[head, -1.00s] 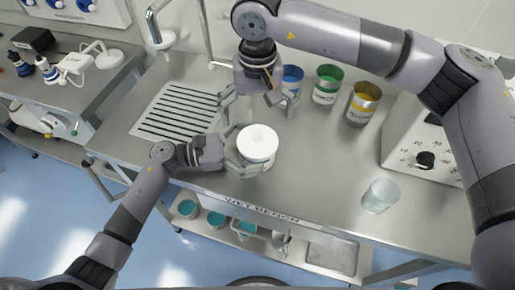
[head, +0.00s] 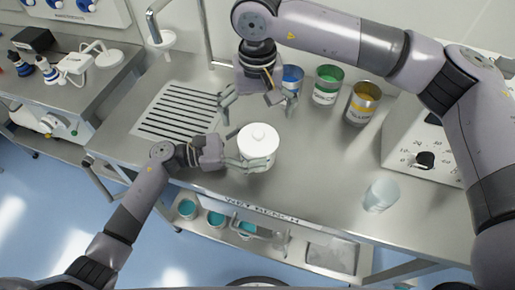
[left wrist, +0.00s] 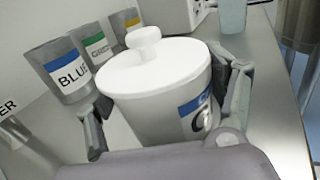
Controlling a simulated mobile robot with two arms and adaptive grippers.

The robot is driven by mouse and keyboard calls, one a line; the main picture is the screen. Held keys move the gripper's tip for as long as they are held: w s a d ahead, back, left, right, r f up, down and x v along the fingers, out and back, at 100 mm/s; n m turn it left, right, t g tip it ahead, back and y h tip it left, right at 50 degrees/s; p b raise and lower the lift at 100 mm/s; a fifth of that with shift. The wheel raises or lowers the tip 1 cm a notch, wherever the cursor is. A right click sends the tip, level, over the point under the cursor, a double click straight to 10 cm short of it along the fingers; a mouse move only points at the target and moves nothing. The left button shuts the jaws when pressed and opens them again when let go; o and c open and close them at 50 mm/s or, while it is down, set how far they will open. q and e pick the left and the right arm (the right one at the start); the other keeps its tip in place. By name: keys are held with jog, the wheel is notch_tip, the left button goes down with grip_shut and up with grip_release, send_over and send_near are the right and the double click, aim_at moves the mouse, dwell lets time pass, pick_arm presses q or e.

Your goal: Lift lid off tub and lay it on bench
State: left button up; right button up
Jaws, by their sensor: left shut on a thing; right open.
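The white tub (head: 258,160) stands upright on the metal bench (head: 310,170), with a blue label in the left wrist view (left wrist: 195,112). Its white lid (head: 259,138) with a round knob sits on top; the lid also shows in the left wrist view (left wrist: 150,65). My left gripper (head: 253,162) is shut on the tub's body from the left side, below the lid, one finger on either side. My right gripper (head: 258,108) is open and empty, pointing down, just behind and above the lid in the picture.
Blue (head: 291,79), green (head: 326,86) and yellow (head: 362,103) labelled cans stand at the back. A clear beaker (head: 381,195) and a dialled box (head: 425,140) are on the right. A slotted drain (head: 178,112) lies left. Bench between tub and beaker is clear.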

pick_arm(q)
jog(key=shift+c, duration=1.2)
jog(key=o, duration=1.7)
jog(key=shift+a, duration=0.1)
